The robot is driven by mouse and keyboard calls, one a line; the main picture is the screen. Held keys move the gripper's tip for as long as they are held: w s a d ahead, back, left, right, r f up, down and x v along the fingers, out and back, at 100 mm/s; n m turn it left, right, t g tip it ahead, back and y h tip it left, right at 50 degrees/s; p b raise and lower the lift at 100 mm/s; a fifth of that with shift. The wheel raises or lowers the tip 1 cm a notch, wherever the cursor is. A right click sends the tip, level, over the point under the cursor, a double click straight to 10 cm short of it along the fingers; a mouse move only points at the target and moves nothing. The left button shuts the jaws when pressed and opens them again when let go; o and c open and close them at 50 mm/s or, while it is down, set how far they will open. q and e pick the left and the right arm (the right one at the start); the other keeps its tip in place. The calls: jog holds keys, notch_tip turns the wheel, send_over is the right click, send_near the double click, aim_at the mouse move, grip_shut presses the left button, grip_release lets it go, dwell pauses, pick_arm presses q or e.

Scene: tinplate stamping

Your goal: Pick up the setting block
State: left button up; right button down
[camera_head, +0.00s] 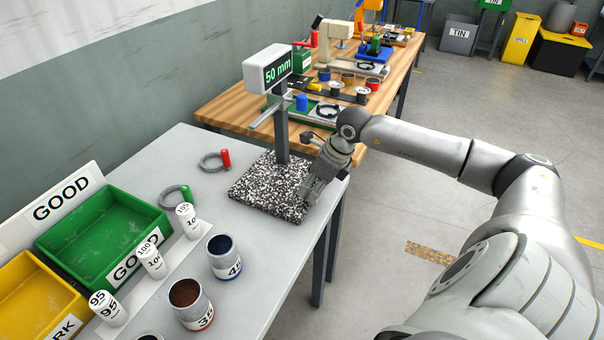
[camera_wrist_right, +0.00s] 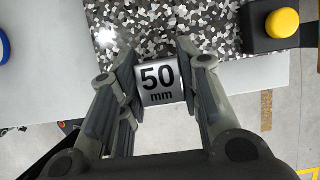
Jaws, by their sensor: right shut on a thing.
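The setting block (camera_wrist_right: 160,83) is a silver block marked "50 mm", seen in the right wrist view. My right gripper (camera_wrist_right: 158,78) is shut on it, with one finger against each side. In the head view, my right gripper (camera_head: 308,196) is at the right front edge of the speckled granite plate (camera_head: 262,190); the block is mostly hidden there by the fingers. The speckled plate (camera_wrist_right: 165,22) also lies just beyond the block in the wrist view. I cannot tell whether the block touches it. My left gripper is not in view.
A green tray (camera_head: 100,235), a yellow tray (camera_head: 35,300), white marked cylinders and cans stand at the left front. A wooden bench (camera_head: 235,107) stands behind.

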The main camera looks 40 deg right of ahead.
aim_at(329, 212)
jog(key=shift+s+d+b, duration=0.2)
jog(key=shift+s+d, duration=0.05)
jog(key=shift+s, duration=0.3)
jog(key=shift+s+d+b, duration=0.15)
jog(key=shift+s+d, duration=0.1)
jog(key=shift+s, duration=0.25)
jog(key=shift+s+d, duration=0.25)
jog(key=shift+s, duration=0.35)
jog(key=shift+s+d, duration=0.2)
jog(key=shift+s, duration=0.35)
jog(key=shift+r, duration=0.1)
jog(key=s+a, duration=0.1)
jog(key=a, duration=0.3)
jog(key=s+a+p, duration=0.1)
jog(key=a, duration=0.2)
jog(key=shift+s, duration=0.3)
jog(key=shift+n, duration=0.3)
jog(key=a, duration=0.2)
jog(key=s+a+r, duration=0.1)
jog(key=a, duration=0.2)
jog(key=s+a+p, duration=0.1)
jog(key=a, duration=0.1)
jog(key=shift+a+r, duration=0.15)
jog(key=shift+r, duration=0.25)
jog(key=s+a+r+p, duration=0.1)
jog(key=a+r+p, duration=0.1)
jog(key=a+r, duration=0.6)
jog(key=shift+s+a+r+m, duration=0.15)
jog(key=shift+s+a+m, duration=0.25)
jog(key=shift+a, duration=0.15)
